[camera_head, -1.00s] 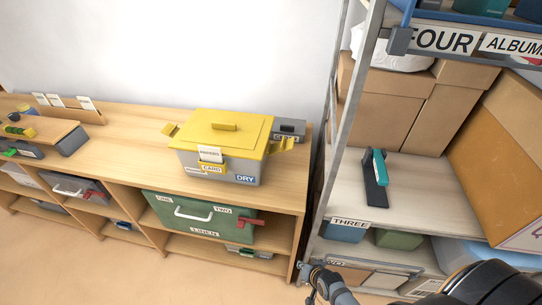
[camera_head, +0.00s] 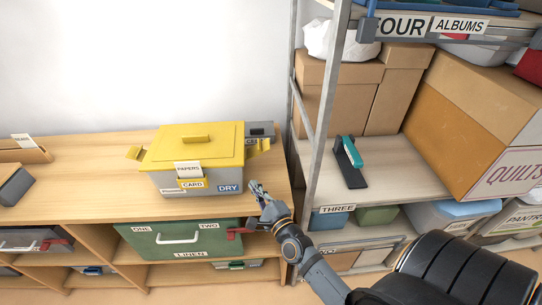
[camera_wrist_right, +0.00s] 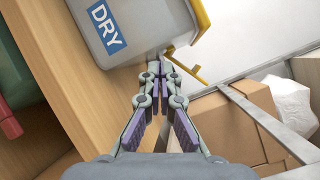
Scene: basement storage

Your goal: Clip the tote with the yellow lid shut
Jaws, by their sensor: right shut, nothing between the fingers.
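The tote (camera_head: 205,184) has a grey body with a DRY label and stands on the wooden bench. Its yellow lid (camera_head: 225,142) lies on top. A yellow clip sticks outward at the tote's left side (camera_head: 134,153) and another at its right side (camera_head: 260,147). My right gripper (camera_head: 254,186) is shut and empty, just right of and in front of the tote's right front corner, below the right clip. In the right wrist view, my fingertips (camera_wrist_right: 160,66) are close to the grey tote (camera_wrist_right: 150,22) and the yellow clip (camera_wrist_right: 186,76); contact cannot be told. My left gripper is out of view.
A dark grey box (camera_head: 260,130) stands behind the tote. A green bin (camera_head: 160,240) with red and white handles sits in the bench below. A metal shelf rack (camera_head: 325,110) with boxes stands close at the right.

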